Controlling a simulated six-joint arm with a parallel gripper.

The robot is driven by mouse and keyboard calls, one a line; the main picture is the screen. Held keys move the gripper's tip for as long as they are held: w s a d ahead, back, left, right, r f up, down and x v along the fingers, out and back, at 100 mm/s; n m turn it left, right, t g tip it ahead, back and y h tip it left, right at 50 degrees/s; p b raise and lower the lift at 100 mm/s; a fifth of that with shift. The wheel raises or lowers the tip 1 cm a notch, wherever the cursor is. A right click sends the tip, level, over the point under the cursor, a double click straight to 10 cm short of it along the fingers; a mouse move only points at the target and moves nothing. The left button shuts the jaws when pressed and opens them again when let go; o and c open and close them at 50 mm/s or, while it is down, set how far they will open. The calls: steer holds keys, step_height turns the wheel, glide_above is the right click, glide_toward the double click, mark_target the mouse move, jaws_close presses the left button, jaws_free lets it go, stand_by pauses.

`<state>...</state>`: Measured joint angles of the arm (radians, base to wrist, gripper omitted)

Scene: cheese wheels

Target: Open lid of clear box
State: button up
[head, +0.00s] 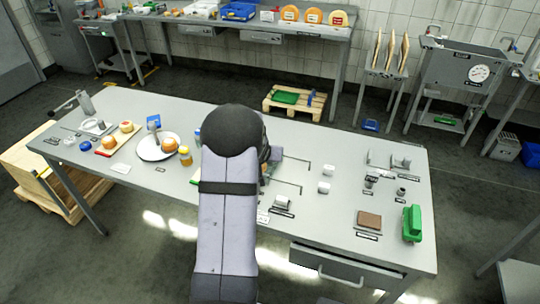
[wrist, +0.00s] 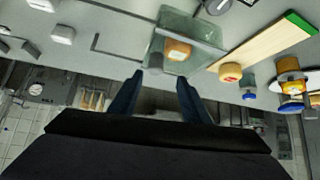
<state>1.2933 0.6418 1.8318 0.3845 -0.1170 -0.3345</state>
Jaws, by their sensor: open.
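The clear box (wrist: 205,30) shows in the wrist view, a see-through greenish box on the table with an orange-and-white cheese piece (wrist: 178,50) seen through it. I cannot tell the lid apart from the walls. My gripper (wrist: 158,79) is open and empty, its two dark fingers apart and pointing toward the box's edge; no contact shows. In the head view, my arm hides the gripper and most of the box.
In the wrist view, a wooden board with a green end (wrist: 265,45) and a small yellow cheese wheel (wrist: 230,72) lie right of the box. In the head view, white blocks (head: 324,187), a brown block (head: 369,220) and a green object (head: 412,223) stand on the table's right side.

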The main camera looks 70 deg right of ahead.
steer(key=shift+s+d, duration=0.35)
steer(key=shift+s, duration=0.05)
steer(key=shift+p+x, duration=0.8)
steer(key=shift+x, duration=2.8)
steer(key=shift+f, duration=0.1)
jaws_close()
